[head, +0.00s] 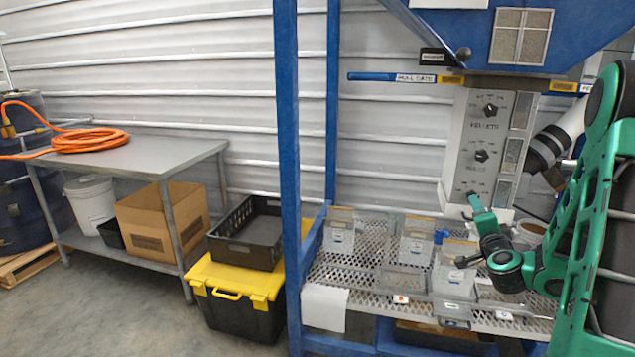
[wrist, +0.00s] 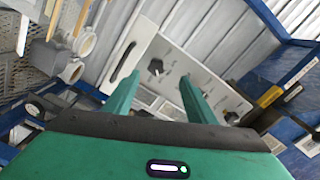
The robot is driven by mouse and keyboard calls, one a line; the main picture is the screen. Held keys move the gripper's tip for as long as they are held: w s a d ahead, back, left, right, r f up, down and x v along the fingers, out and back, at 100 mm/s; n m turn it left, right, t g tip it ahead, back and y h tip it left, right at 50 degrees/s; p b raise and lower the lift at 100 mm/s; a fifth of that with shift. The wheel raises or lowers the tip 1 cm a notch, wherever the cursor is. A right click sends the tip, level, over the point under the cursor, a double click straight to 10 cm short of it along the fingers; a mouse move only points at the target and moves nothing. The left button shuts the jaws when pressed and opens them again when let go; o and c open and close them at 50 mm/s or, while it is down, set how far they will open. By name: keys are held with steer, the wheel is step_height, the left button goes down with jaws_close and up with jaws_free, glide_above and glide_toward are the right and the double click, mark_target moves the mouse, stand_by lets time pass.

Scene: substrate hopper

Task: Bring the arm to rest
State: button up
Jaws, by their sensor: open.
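My gripper (wrist: 158,88) is open in the wrist view, its two green fingers apart with nothing between them. Beyond the fingers is the pale control panel (wrist: 165,62) with dark knobs, seen tilted. In the head view my green arm reaches in from the right edge and bends down. Its gripper end (head: 476,206) is in front of the lower part of the control panel (head: 462,140), near the lowest knob. I cannot tell whether a finger touches the panel.
A mesh shelf (head: 345,270) below the panel holds several clear bins (head: 416,246). A blue post (head: 287,150) stands left of it. Further left are a black crate (head: 245,240) on a yellow-lidded tote (head: 236,283) and a metal table (head: 150,158). The floor at lower left is clear.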

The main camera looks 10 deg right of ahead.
steer(key=s+a+f+n+g+y, duration=0.2)
steer(key=a+n+y, duration=0.25)
steer(key=a, duration=0.35)
steer(key=s+a+f+n+g+y, duration=0.2)
steer(key=a+n+g+y, duration=0.15)
steer(key=a+n, duration=0.3)
steer(key=s+a+g, duration=0.2)
steer(key=s+g, duration=0.3)
steer(key=s, duration=1.1)
steer(key=s+a+g, duration=0.2)
steer(key=s+g, duration=0.4)
steer(key=s, duration=1.1)
steer(key=shift+r, duration=0.4)
steer(key=c, duration=0.5)
steer(key=shift+d, duration=0.2)
